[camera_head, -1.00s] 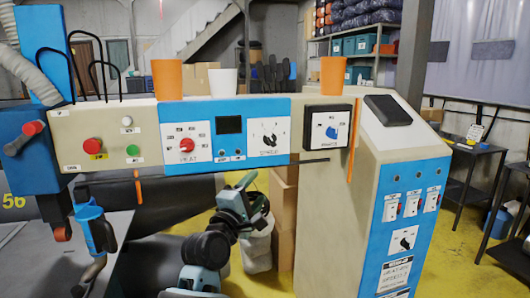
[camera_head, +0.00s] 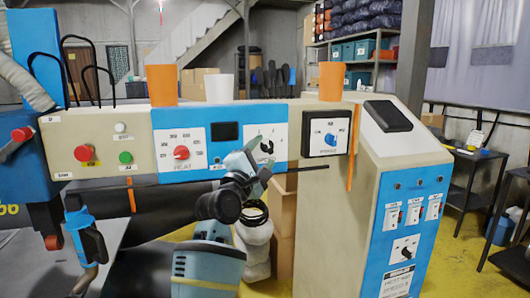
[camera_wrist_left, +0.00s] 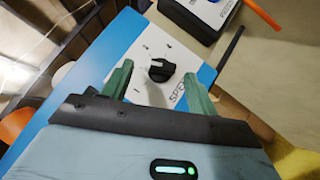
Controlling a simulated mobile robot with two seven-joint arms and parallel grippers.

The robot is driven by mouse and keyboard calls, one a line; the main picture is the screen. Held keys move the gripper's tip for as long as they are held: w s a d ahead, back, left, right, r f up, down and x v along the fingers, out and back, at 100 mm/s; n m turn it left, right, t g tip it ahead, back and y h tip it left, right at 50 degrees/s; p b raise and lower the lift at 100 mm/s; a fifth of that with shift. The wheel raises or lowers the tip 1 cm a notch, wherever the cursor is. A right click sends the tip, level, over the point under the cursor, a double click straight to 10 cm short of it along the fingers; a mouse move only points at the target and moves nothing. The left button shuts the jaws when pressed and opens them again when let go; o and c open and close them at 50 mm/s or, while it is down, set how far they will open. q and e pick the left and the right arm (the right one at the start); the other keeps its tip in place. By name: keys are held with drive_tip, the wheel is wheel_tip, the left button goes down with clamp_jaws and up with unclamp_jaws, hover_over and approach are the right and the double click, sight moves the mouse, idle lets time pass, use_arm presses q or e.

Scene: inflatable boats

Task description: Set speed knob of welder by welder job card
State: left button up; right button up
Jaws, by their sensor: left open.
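The black speed knob (camera_head: 266,146) sits on a white dial plate on the welder's blue panel (camera_head: 225,112). In the left wrist view the knob (camera_wrist_left: 159,69) lies between the spread green fingers of my left gripper (camera_wrist_left: 158,74), with a gap on each side. The plate reads "SPE..." beside it; the pointer's exact setting is hard to tell. In the head view my left gripper (camera_head: 259,151) is in front of the dial and partly covers it. A white card with a black header (camera_head: 398,280) is on the cabinet's lower front; its lettering is small. My right gripper is out of view.
A red heat knob (camera_head: 181,152) is left of the speed dial, and a blue knob (camera_head: 330,139) in a black frame is to its right. A thin dark rod (camera_head: 305,168) sticks out just below. Orange cups (camera_head: 162,84) and a white cup (camera_head: 219,88) stand on top.

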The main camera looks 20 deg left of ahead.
use_arm(q)
drive_tip(key=shift+x, duration=1)
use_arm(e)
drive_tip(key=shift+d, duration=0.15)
